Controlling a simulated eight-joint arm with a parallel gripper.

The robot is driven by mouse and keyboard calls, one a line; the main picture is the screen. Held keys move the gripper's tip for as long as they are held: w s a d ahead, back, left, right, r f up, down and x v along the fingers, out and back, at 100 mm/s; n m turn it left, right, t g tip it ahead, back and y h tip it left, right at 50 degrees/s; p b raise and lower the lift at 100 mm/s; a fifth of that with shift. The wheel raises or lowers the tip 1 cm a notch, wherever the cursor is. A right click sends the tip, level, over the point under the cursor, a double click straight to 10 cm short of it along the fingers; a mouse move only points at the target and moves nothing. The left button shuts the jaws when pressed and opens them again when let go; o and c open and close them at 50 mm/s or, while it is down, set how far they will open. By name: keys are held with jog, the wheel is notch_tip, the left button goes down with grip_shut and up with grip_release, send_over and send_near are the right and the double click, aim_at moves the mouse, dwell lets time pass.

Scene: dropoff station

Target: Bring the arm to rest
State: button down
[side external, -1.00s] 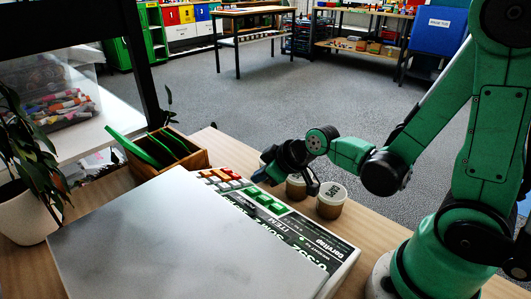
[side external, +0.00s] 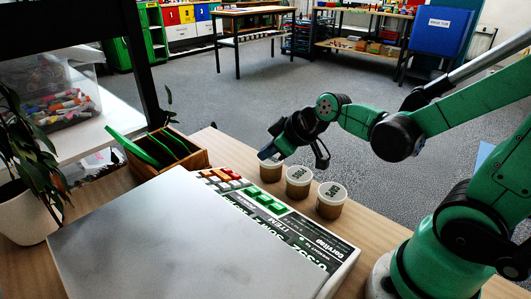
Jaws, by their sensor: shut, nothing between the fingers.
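My green arm reaches in from the right over the wooden table (side external: 215,143). Its dark gripper (side external: 269,156) hangs above and close to the farthest of three cups, pointing down and to the left. The gripper is shut and empty. The three lidded cups stand upright in a row beside the scale: a far one (side external: 270,174), a middle one (side external: 298,189) and a near one (side external: 331,208). Whether the gripper touches the far cup I cannot tell.
A large scale (side external: 130,235) with a metal plate and coloured keys fills the front of the table. A wooden box (side external: 185,163) with green items stands behind it. A potted plant (side external: 25,215) is at the left. Air above the cups' right side is free.

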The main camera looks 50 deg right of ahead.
dwell(0.3)
jog(key=s+a+r+m+g, duration=0.1)
jog(key=s+a+r+m, duration=0.1)
jog(key=s, duration=0.4)
jog(key=shift+a+r+m+g+h, duration=0.2)
jog(key=shift+r+m+g+h, duration=0.15)
jog(key=shift+r+m, duration=0.3)
jog(key=shift+s, duration=0.1)
jog(key=w+d+r+g+y, duration=0.4)
jog(key=w+d+g, duration=0.1)
jog(key=w+g, duration=0.2)
jog(key=shift+d+y, duration=0.3)
jog(key=shift+y, duration=0.05)
jog(key=shift+w+f, duration=0.1)
